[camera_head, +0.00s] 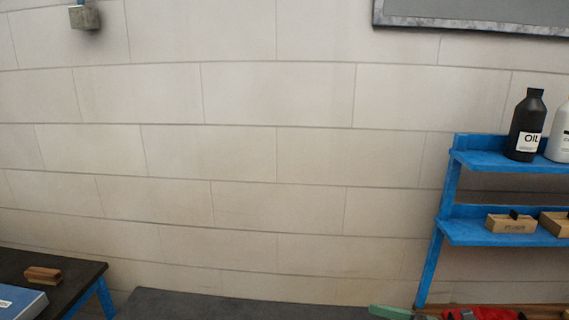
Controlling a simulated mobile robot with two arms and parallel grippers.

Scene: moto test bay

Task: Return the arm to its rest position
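Neither of my arms shows in the head view, and neither gripper is in it. The view is mostly a pale block wall (300,95). What my grippers hold, if anything, cannot be seen.
A dark table with blue legs (75,272) at lower left bears a brush (42,274) and a blue box (20,302). A dark grey surface (220,308) runs along the bottom. A blue shelf (480,235) at right holds a black oil bottle (525,128), a white bottle (560,135) and small boxes (511,224).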

